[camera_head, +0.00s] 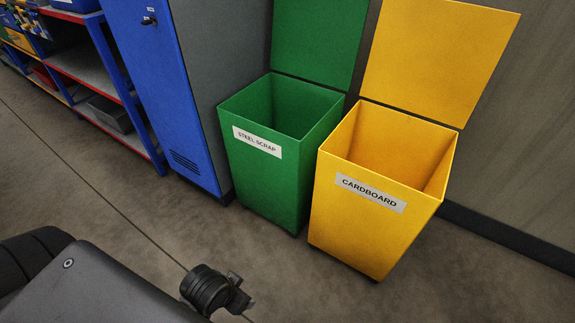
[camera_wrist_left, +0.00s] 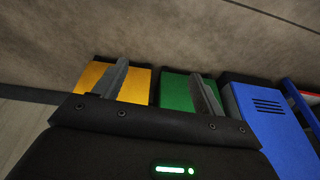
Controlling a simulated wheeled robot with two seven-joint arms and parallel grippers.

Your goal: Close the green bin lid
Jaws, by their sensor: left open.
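The green bin (camera_head: 262,175), labelled STEEL SCRAP, stands on the floor by the wall. Its green lid (camera_head: 318,40) is raised upright behind the opening, and its top edge is cut off by the frame. The bin's inside shows empty as far as I can see. My left gripper (camera_head: 238,294) is low in front of the bins, apart from them. In the left wrist view my left gripper (camera_wrist_left: 160,68) has its two fingers spread with nothing between them. The green bin (camera_wrist_left: 174,92) shows beyond and between the fingers there. My right gripper is not in view.
A yellow CARDBOARD bin (camera_head: 370,220) with its lid (camera_head: 438,55) raised stands close on the right of the green bin. A blue cabinet (camera_head: 165,95) stands close on its left. Shelving (camera_head: 95,70) is at the far left. The floor in front is clear.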

